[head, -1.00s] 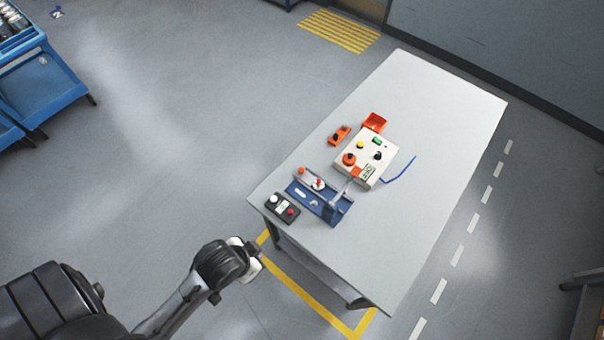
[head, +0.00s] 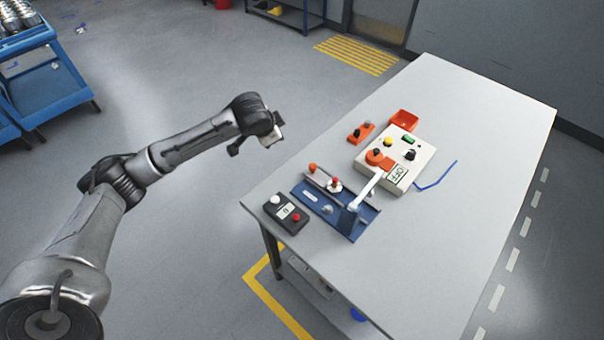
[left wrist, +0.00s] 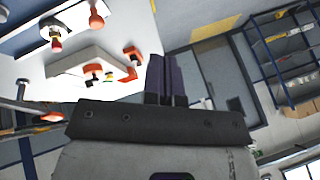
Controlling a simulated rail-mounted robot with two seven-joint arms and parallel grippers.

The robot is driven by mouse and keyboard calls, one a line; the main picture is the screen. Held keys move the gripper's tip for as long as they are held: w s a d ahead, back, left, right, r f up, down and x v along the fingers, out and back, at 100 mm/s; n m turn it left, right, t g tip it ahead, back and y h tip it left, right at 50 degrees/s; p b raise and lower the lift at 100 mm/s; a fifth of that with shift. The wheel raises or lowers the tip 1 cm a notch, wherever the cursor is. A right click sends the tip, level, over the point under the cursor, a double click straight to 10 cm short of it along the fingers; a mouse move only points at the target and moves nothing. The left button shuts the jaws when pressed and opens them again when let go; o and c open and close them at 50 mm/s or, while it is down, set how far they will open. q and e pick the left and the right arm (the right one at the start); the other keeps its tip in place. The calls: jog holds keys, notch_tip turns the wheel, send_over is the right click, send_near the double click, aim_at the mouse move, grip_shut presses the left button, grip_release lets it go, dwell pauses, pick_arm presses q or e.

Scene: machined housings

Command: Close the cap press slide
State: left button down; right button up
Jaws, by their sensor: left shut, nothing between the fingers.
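A blue-based fixture (head: 311,197), which looks like the cap press, sits near the left edge of the table. It carries a grey rail with an orange knob (head: 312,168), a red-and-white knob (head: 335,184) and a pale lever (head: 368,188). How far its slide stands open is too small to tell. My left gripper (head: 277,135) is in the air left of the table, apart from the fixture. In the left wrist view its dark fingers (left wrist: 166,80) are together and empty. My right gripper is not in view.
A black button box (head: 286,214) lies left of the fixture on the white table (head: 470,130). A cream control box (head: 420,155) with a blue cable, an orange switch (head: 360,133) and an orange bin (head: 404,120) stand behind. The table's right side is clear.

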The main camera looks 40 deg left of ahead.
pick_arm(q)
jog(key=s+a+f+n+g+h, duration=0.1)
jog(key=a+f+n+g+h, duration=0.15)
jog(key=a+f+h, duration=0.35)
jog(key=w+d+f+n, duration=0.1)
jog(key=w+d+f, duration=0.1)
jog(key=w+d+f+n+t, duration=0.1)
jog(key=w+d+f, duration=0.1)
jog(key=f, duration=0.1)
jog(key=w+d+f+n+t+b, duration=0.1)
jog(key=w+d+f, duration=0.1)
jog(key=d+f, duration=0.1)
jog(key=shift+w+d+f+n+h, duration=0.1)
jog(key=shift+w+n+h, duration=0.2)
jog(key=shift+n+h, duration=0.1)
jog(key=d, duration=0.2)
jog(key=shift+w+d, duration=0.35)
jog(key=shift+w+d+p, duration=0.1)
jog(key=shift+d+p, duration=0.2)
jog(key=shift+d, duration=0.3)
